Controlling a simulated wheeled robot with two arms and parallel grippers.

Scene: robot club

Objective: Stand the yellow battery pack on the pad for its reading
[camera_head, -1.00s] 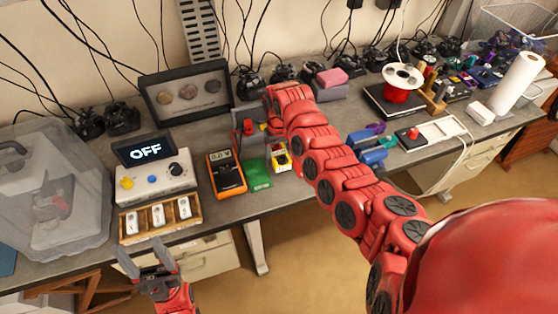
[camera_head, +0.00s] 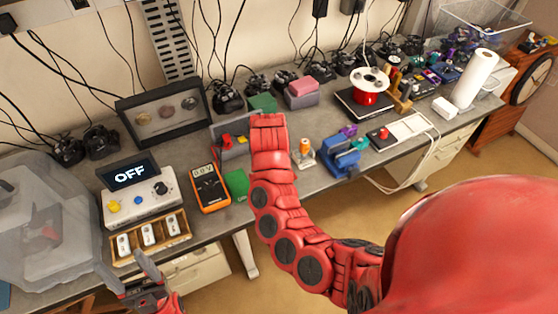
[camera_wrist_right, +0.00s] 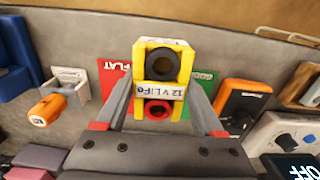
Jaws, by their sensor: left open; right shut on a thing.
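The yellow battery pack (camera_wrist_right: 173,92) has a white "12 V LiFe" label and two dark round holes, the lower one ringed in red. My right gripper (camera_wrist_right: 160,84) is shut on it, with a finger on each side. In the head view my right arm hides this gripper and probably the pack. A red card marked FLAT (camera_wrist_right: 112,82) and a green card (camera_wrist_right: 202,88) lie beyond the pack; the green card also shows in the head view (camera_head: 237,183). I cannot tell which surface is the pad. My left gripper (camera_head: 122,268) is open and empty at the bench's front left.
The orange multimeter (camera_head: 209,187) stands left of the green card. The box with the OFF display (camera_head: 140,192) and a wooden tray (camera_head: 150,241) are further left. An orange cylinder (camera_wrist_right: 47,110) and blue vise (camera_head: 342,157) are on the other side.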

